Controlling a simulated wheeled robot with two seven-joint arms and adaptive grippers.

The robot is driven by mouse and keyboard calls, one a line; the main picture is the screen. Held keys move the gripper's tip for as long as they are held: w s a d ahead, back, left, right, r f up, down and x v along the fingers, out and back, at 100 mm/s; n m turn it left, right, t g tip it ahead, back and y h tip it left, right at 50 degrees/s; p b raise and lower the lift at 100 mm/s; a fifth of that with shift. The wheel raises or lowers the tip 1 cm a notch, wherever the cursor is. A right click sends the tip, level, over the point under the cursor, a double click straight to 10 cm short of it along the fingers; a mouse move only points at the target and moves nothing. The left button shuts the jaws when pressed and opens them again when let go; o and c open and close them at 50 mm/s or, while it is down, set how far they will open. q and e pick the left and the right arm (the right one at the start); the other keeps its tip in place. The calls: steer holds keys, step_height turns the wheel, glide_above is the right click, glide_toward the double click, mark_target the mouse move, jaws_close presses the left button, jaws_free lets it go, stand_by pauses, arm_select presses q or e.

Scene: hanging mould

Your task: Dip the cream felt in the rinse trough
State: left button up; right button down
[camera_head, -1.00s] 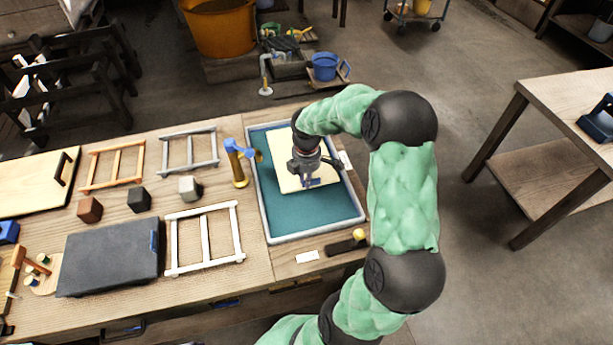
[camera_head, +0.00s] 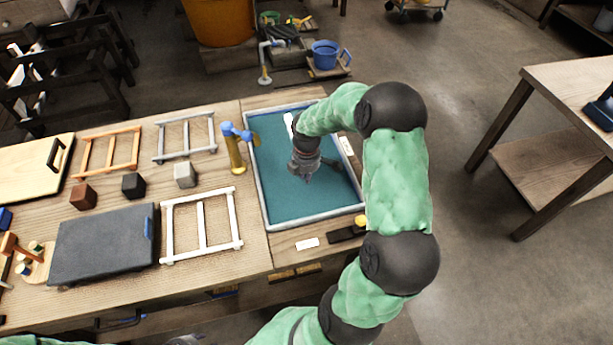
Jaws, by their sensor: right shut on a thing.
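The rinse trough (camera_head: 316,218) is a shallow basin with a pale grey rim, filled with teal liquid. My right gripper (camera_head: 307,179) reaches down into the middle of it, shut on the cream felt. Most of the felt does not show; it appears to be below the opaque teal surface. A small pale strip (camera_head: 289,122) beside my right wrist looks like a part of it, though I cannot be sure. My arm covers the trough's upper right side. My left gripper is not in view.
A brass post with a blue top (camera_head: 233,150) stands at the trough's left rim. Frames, including a white one (camera_head: 202,229), small blocks and a dark slab (camera_head: 104,243) lie further left. A yellow-knobbed black item (camera_head: 347,233) lies close in front.

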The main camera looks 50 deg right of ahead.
stand_by(0.7)
steer(key=shift+w+d, duration=0.4)
steer(key=shift+w, duration=0.25)
steer(key=shift+w+d, duration=0.4)
steer(key=shift+w, duration=0.25)
steer(key=shift+s, duration=0.1)
steer(key=shift+s+a+p, duration=0.25)
steer(key=shift+s+a, duration=0.15)
steer(key=shift+s, duration=0.2)
steer(key=shift+s+a+p, duration=0.25)
steer(key=shift+s+a, duration=0.1)
steer(key=shift+s, duration=0.25)
steer(key=shift+w+d, duration=0.4)
steer(key=shift+w, duration=0.25)
steer(key=shift+w+d, duration=0.35)
steer(key=shift+w, duration=0.3)
steer(key=shift+s, duration=0.1)
